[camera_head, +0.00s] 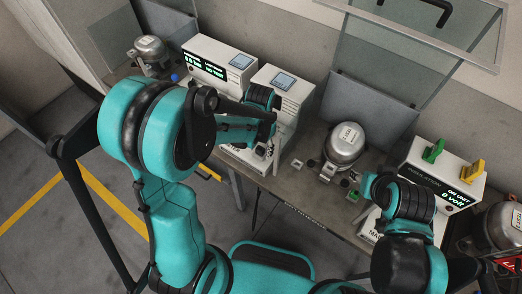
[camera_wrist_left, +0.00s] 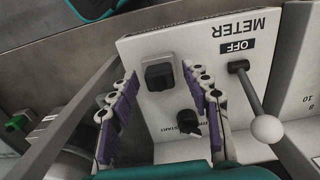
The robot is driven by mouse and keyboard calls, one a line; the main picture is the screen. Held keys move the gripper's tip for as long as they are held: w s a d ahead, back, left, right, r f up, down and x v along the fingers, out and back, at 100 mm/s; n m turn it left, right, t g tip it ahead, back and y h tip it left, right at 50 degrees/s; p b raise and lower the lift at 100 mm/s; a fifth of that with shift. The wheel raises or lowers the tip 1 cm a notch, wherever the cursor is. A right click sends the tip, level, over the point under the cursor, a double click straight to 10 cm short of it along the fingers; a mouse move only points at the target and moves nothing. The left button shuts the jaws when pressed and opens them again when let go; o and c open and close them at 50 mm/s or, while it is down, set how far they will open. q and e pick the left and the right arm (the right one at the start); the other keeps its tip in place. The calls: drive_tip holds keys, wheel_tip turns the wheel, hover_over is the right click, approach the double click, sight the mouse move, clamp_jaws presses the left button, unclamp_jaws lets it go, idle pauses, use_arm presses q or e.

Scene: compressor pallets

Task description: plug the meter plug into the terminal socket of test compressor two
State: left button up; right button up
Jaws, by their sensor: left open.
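In the left wrist view, a black square plug (camera_wrist_left: 158,75) stands in the white face of the METER box (camera_wrist_left: 190,45). My left gripper (camera_wrist_left: 159,88) is open, with its purple-padded fingers on either side of the plug, not visibly closed on it. In the head view my left gripper (camera_head: 262,150) is small, low over the METER box front. A silver compressor (camera_head: 345,142) with a white label stands at the bench middle, a small green part (camera_head: 353,196) near its base. I cannot read which compressor is two.
A lever with a white ball (camera_wrist_left: 267,129) and a black knob (camera_wrist_left: 187,122) sit close to my left fingers. Other compressors stand at left (camera_head: 150,50) and right (camera_head: 506,225). A box reading 0 volt (camera_head: 440,178) carries green and yellow parts. A glass shield (camera_head: 385,50) rises behind.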

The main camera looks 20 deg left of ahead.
sight(260, 147)
use_arm(q)
clamp_jaws()
drive_tip(key=shift+r+p, duration=2.2)
drive_tip(key=shift+r, duration=0.8)
drive_tip(key=shift+f, duration=0.1)
